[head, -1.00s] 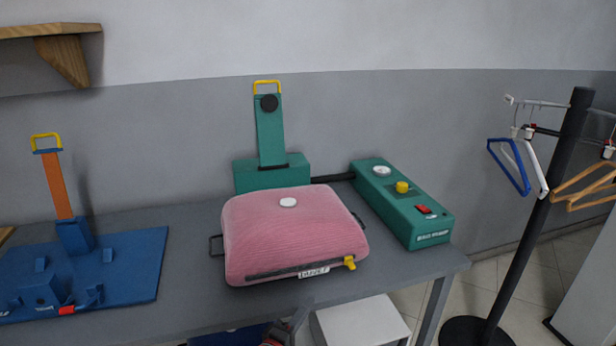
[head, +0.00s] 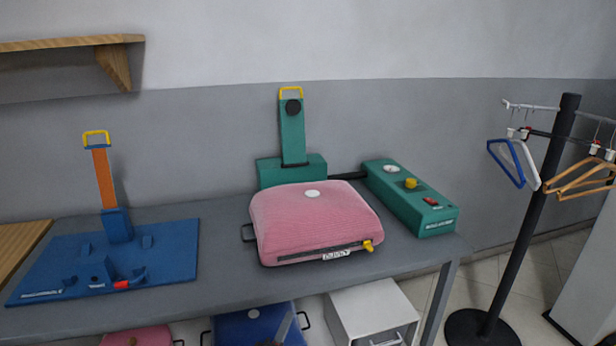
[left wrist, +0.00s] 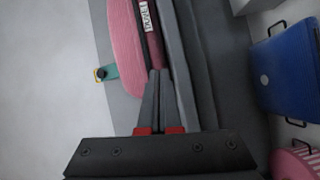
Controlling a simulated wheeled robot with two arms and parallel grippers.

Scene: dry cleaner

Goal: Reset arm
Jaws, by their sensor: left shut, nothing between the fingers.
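My left gripper (head: 288,322) shows at the bottom edge of the head view, in front of a blue case (head: 240,326) under the table. In the left wrist view my left gripper (left wrist: 159,72) has its two dark fingers pressed together, with red parts at their bases and nothing between them. There its tips overlap the table edge in the picture, beside the pink case; I cannot tell the gap. My right gripper is in neither view.
The grey table (head: 215,285) holds the pink case (head: 312,222), a green press stand (head: 292,130), a green control box (head: 410,197) and a blue base with an orange post (head: 105,180). A white cabinet (head: 375,306) stands below. A hanger rack (head: 530,210) is at right.

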